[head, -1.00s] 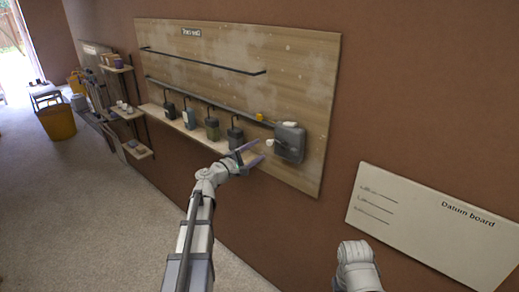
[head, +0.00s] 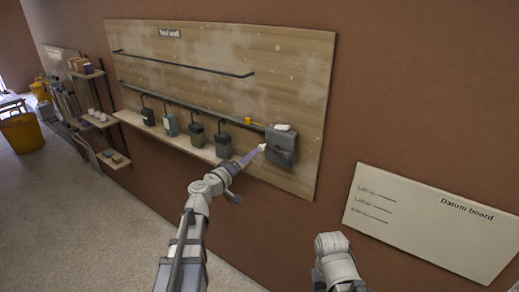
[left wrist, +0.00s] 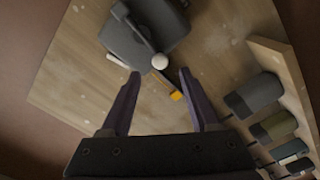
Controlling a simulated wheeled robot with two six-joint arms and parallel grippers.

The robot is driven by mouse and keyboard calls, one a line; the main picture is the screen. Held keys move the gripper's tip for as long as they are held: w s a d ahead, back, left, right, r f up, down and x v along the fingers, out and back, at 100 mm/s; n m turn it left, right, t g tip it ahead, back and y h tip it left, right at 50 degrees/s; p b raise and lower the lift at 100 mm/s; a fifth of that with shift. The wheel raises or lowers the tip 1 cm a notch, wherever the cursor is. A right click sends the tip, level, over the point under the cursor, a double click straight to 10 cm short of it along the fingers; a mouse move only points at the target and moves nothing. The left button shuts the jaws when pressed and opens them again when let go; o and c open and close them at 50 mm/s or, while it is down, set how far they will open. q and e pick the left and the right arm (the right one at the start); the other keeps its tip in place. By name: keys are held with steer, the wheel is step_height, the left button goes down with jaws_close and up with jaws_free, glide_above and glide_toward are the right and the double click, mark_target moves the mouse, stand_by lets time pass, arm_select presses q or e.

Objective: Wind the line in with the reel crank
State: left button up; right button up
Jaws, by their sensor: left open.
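The grey reel box (head: 284,151) is mounted at the right end of the wooden board. Its dark crank arm (left wrist: 136,28) ends in a round white knob (left wrist: 160,61), which also shows in the head view (head: 262,147). My left gripper (head: 252,156) is at the knob. In the left wrist view the open fingers (left wrist: 160,76) point at the reel, with the knob just beyond and between the tips; I cannot tell whether they touch it. A small orange piece (left wrist: 176,96) sits on the rail beside the reel. My right gripper is not visible, only part of that arm.
A long dark rail (head: 190,102) runs left from the reel. Below it, several dark containers (head: 223,146) hang over a narrow shelf (head: 165,134). A datum board (head: 430,222) is on the wall at right.

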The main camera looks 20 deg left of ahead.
mark_target(260, 149)
arm_select(q)
steer(key=x, duration=0.7)
steer(key=shift+w+f, duration=0.1)
steer(key=shift+w, duration=0.05)
steer(key=shift+c, duration=0.2)
jaws_close()
